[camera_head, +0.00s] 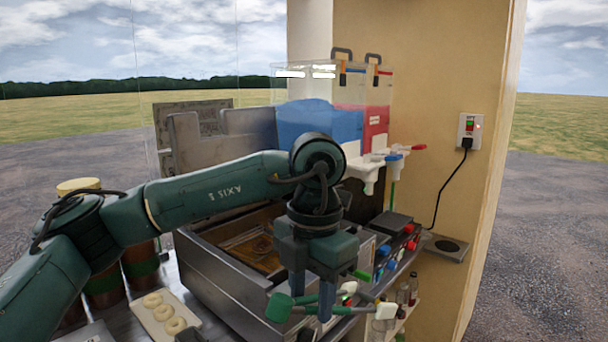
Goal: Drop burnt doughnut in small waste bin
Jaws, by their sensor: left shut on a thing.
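My left gripper (312,300) hangs downward in front of the fryer, with its fingers shut on a thin green utensil with pale tips (279,306) that looks like tongs. The utensil spreads to both sides of the fingers. I cannot make out a burnt doughnut or a small waste bin. My right gripper is not in view.
The metal fryer (215,285) stands behind my left gripper, with brown oil (250,248) inside. Three pale dough rings lie on a white tray (142,317) at the left. Drink dispensers (335,120) and a control panel (395,250) stand at the back right.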

